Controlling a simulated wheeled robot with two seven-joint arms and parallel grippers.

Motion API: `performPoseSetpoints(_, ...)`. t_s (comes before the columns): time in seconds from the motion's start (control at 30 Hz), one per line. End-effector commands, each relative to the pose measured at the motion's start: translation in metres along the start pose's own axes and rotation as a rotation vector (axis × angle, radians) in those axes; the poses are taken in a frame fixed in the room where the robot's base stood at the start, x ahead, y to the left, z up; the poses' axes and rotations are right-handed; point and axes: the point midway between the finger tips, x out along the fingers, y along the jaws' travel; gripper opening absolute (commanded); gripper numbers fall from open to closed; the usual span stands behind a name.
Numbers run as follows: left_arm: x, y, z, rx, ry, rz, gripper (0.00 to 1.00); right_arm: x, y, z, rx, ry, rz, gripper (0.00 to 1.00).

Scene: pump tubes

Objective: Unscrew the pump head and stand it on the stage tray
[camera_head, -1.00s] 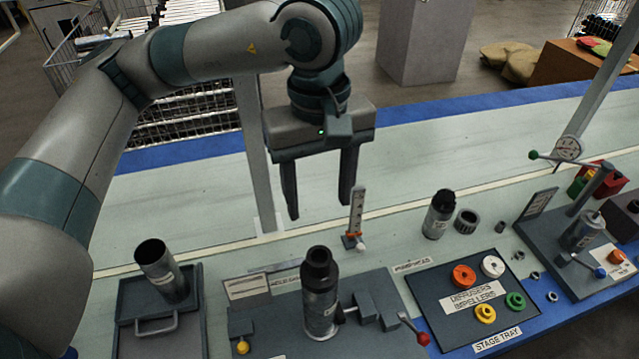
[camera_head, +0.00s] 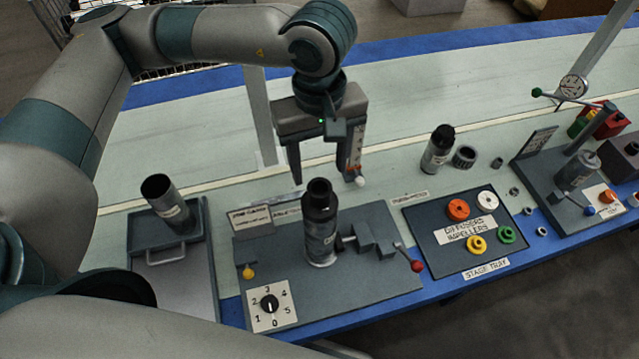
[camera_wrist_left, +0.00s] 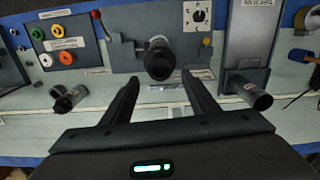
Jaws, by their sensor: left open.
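The pump (camera_head: 321,235) stands upright in the vise fixture on the grey base plate, with its black pump head (camera_head: 319,195) on top. My left gripper (camera_head: 325,180) is open and empty, pointing down, above and behind the pump head in the head view. In the left wrist view, the pump head (camera_wrist_left: 159,58) shows beyond and roughly between the open fingers (camera_wrist_left: 160,95). My right gripper does not show.
A dark-capped bottle (camera_head: 437,150) and a ring (camera_head: 465,156) stand behind the stage tray. A red-knobbed handle (camera_head: 416,266) sticks out right of the vise. A gauge stand (camera_head: 575,150) is at far right. The pale table behind is clear.

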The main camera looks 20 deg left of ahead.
Motion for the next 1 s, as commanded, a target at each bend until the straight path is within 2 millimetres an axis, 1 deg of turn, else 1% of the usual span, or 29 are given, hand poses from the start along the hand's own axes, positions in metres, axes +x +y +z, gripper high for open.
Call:
performPoseSetpoints(0.03,0.007,-0.001,0.001,-0.001,-0.004,-0.003,0.54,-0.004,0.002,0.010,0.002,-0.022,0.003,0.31)
performPoseSetpoints(0.13,0.023,-0.001,0.001,0.000,-0.003,-0.003,0.54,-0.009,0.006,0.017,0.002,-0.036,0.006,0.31)
performPoseSetpoints(0.3,0.050,-0.001,0.001,-0.001,-0.003,-0.002,0.54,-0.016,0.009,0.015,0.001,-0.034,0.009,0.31)
performPoseSetpoints(0.5,0.073,0.000,0.000,-0.002,-0.003,-0.001,0.54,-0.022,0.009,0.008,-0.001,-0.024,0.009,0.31)
performPoseSetpoints(0.7,0.084,0.000,0.000,-0.001,-0.001,0.000,0.54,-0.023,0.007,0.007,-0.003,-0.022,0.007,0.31)
performPoseSetpoints(0.97,0.085,0.000,0.000,-0.001,0.000,0.001,0.54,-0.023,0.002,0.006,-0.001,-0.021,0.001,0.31)
performPoseSetpoints(1.0,0.085,0.000,0.000,-0.001,0.000,0.001,0.52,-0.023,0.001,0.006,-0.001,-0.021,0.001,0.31)
